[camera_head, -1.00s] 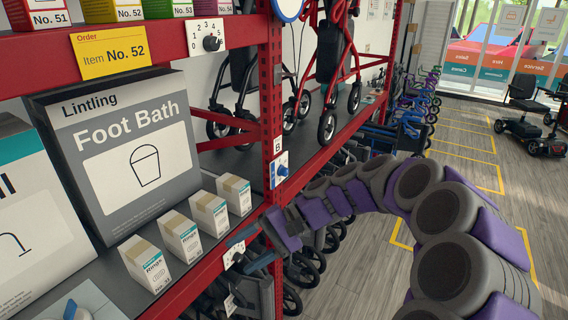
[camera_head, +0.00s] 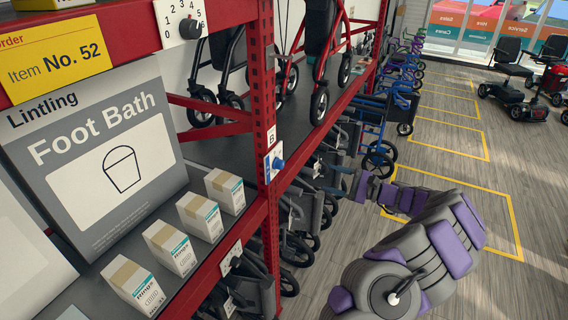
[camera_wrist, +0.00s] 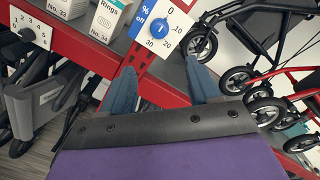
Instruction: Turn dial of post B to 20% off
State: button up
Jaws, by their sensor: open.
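The dial of post B is a blue knob (camera_head: 278,163) on a small white and blue plate, on the red upright under the letter B. In the wrist view the knob (camera_wrist: 159,33) is ringed by 0, 10, 20 and 30, with "% off" at the left. I cannot tell surely which number it points to. My gripper (camera_head: 357,186) is right of the post in the head view, apart from the dial. In the wrist view my gripper (camera_wrist: 161,85) is open and empty, its two blue-grey fingers pointing toward the dial plate without touching the knob.
A black-knobbed dial (camera_head: 190,28) numbered 0 to 5 is on the upper rail; another dial plate (camera_head: 231,257) is on the lower rail. Small ring boxes (camera_head: 198,216) and a Foot Bath box (camera_head: 108,150) fill the shelf. Walkers stand beyond. The floor (camera_head: 445,165) at right is open.

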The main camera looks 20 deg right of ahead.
aim_at(283, 165)
jog(key=b+x, duration=0.1)
jog(key=x, duration=1.5)
jog(key=shift+w+a, duration=0.15)
jog(key=shift+a, duration=0.05)
jog(key=shift+c, duration=0.2)
jog(key=c, duration=0.8)
jog(key=shift+c, duration=0.2)
